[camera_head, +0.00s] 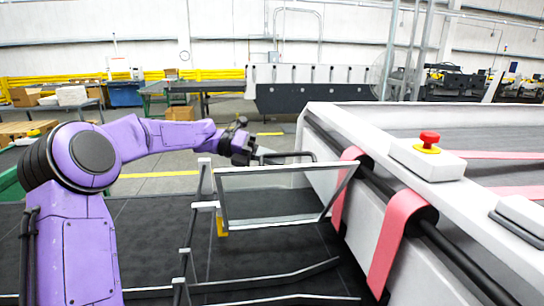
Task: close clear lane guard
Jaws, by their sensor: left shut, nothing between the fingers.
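The clear lane guard (272,195) is a see-through panel in a grey frame. It stands tilted beside the left side of the white machine, above the dark floor. A dark handle-like bar (290,154) shows just behind its top edge. My left gripper (249,157) is at the end of the purple arm, shut and empty, close to the guard's upper edge and the left end of that bar. I cannot tell whether it touches either one. My right gripper is not in view.
The white machine (328,121) fills the right side, with pink belts (391,245) and a red emergency button (430,138) on a white box. Thin metal rails (265,280) run low in front of the guard. Dark floor at the lower left is partly clear.

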